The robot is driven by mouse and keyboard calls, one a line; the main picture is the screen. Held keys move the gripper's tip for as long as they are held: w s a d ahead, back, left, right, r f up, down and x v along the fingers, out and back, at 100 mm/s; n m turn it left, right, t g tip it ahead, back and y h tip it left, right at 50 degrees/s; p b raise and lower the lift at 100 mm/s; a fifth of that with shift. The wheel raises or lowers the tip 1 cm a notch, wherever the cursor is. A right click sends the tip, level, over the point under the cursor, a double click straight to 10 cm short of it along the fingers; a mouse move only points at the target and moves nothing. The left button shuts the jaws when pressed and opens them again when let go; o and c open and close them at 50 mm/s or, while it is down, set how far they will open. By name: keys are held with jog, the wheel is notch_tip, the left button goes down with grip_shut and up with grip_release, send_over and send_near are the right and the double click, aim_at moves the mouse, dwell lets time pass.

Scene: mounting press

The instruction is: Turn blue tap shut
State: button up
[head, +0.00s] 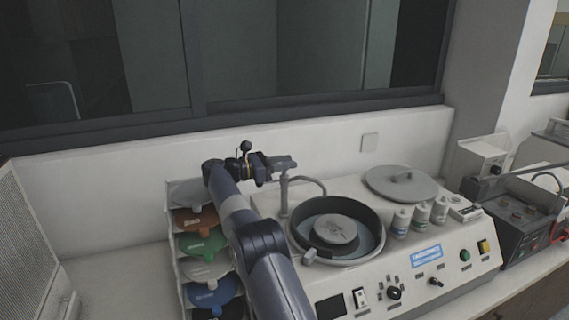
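My arm reaches up from the bottom of the head view, and my gripper (287,163) is at the top of a thin grey upright post (284,195) behind the round basin. A thin curved spout or hose (313,182) runs right from this post. No blue tap handle shows clearly; my gripper covers the top of the post and may hide it. The gripper is small and seen from the side, so I cannot tell whether its fingers are open, shut or touching the tap.
The machine has a round basin (372,246) with a disc (334,230) inside, a grey lid (401,183), several white bottles (401,222) and a front control panel (427,257). A rack of coloured discs (203,246) stands left of my arm. The wall is close behind.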

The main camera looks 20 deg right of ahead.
jog(key=shift+a+f, duration=0.1)
jog(key=shift+a, duration=0.25)
jog(key=a, duration=0.6)
jog(key=shift+w+a, duration=0.1)
jog(key=shift+a, duration=0.3)
jog(key=shift+b, duration=0.3)
jog(key=d, duration=0.7)
jog(key=shift+d+r+p, duration=0.1)
jog(key=shift+r+p, duration=0.1)
jog(key=shift+p, duration=0.15)
jog(key=shift+d+f, duration=0.15)
jog(key=shift+d, duration=0.05)
jog(key=shift+a, duration=0.1)
